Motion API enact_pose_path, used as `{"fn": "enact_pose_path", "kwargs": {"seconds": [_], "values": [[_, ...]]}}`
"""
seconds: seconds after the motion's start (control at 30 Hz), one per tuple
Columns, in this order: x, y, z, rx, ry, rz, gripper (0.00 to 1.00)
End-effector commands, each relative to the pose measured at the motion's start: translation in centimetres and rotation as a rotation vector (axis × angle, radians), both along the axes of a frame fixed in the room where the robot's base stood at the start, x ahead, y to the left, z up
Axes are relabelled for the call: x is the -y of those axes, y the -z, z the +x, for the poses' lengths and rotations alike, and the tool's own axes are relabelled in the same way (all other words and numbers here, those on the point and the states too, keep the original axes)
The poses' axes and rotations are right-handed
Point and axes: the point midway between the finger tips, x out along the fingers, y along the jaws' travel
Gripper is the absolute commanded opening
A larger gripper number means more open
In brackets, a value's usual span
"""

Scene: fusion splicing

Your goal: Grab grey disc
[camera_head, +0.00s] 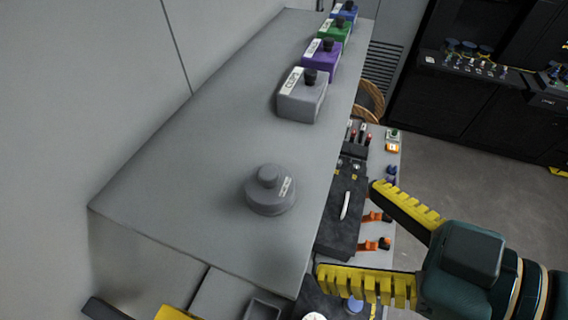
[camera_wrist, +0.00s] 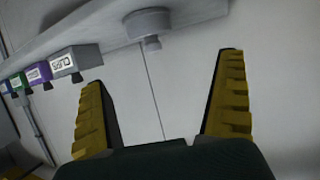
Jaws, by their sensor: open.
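The grey disc (camera_head: 270,195) has a round base, a small knob on top and a white label. It sits on the grey shelf top (camera_head: 190,150) near its front right edge. In the wrist view the disc (camera_wrist: 149,24) shows upside down at the top, beyond and between the fingers. My gripper (camera_head: 345,235) is open and empty, with yellow ribbed fingers. In the head view it is to the right of the disc, past the shelf edge and apart from it. Both fingers also show in the wrist view (camera_wrist: 160,85).
A grey box (camera_head: 302,100), a purple box (camera_head: 321,60), a green box and a blue box stand in a row behind the disc. Right of the shelf, a lower bench holds a black tool panel (camera_head: 340,215) and orange clamps. The shelf left of the disc is clear.

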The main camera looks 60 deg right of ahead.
Motion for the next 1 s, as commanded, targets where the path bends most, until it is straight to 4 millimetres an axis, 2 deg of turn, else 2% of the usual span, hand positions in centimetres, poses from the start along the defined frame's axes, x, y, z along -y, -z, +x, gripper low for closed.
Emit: {"fn": "enact_pose_path", "kwargs": {"seconds": [0.07,0.17,0.37,0.7,0.87,1.0], "values": [[1.1,0.6,-0.9,-0.002,0.046,0.01,1.0],[1.3,0.7,-0.5,-0.001,0.051,0.009,1.0],[1.5,1.7,2.1,-0.001,0.045,0.01,1.0],[2.6,4.0,8.0,-0.002,0.048,0.009,1.0],[2.9,4.7,9.5,-0.001,0.053,0.008,1.0],[3.2,5.4,11.4,-0.003,0.05,0.01,1.0]]}}
